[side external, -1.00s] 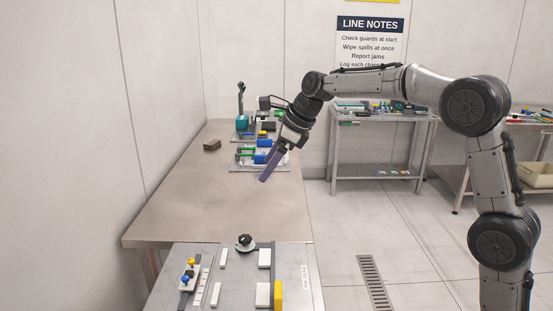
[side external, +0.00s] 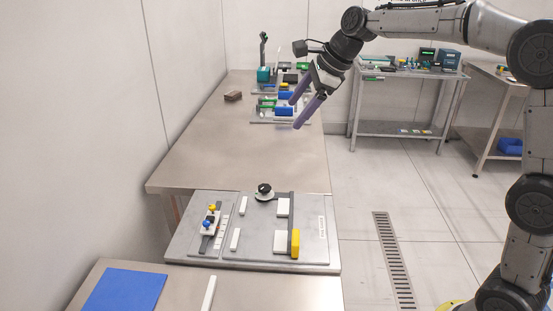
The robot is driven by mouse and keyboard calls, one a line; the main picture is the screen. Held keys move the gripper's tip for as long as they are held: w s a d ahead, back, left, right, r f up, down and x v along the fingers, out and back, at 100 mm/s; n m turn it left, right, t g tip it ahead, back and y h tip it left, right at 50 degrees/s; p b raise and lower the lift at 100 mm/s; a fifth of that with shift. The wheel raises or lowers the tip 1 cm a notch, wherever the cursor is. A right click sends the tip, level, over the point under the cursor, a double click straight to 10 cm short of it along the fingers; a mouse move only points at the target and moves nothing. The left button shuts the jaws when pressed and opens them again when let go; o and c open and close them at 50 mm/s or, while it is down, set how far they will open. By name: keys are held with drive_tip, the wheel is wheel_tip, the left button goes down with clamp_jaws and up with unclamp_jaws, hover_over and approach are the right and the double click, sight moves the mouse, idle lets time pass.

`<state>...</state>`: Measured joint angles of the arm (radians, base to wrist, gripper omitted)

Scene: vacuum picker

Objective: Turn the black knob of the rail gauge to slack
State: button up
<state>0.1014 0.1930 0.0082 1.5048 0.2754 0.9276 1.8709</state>
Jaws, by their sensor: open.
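The black knob (side external: 265,188) sits on a pale round base at the far edge of a grey gauge board (side external: 190,248). Which way the knob points is too small to tell. On the board's left, a white carriage (side external: 209,223) with blue and yellow knobs sits on a dark rail beside a pale scale strip. My gripper (side external: 295,115), with two purple fingers, is open and empty. It hangs tilted above the far part of the table, beyond the knob and well apart from it.
White blocks, a dark bar (side external: 291,212) and a yellow block (side external: 295,244) stand on the board. Fixtures with blue and green parts (side external: 284,111) stand behind my gripper. A brown block (side external: 233,96) lies at the far left. The middle of the steel table (side external: 235,150) is clear.

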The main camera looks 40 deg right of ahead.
drive_tip(key=n, duration=0.5)
drive_tip(key=n+g, duration=0.2)
drive_tip(key=n, duration=2)
hover_over(265, 187)
drive_tip(key=s+d, duration=0.2)
drive_tip(key=s, duration=0.4)
wheel_tip(265, 187, down, 17)
drive_tip(key=shift+h, duration=0.4)
drive_tip(key=x, duration=1.3)
drive_tip(key=shift+w+a, duration=0.2)
drive_tip(key=shift+w, duration=0.25)
clamp_jaws()
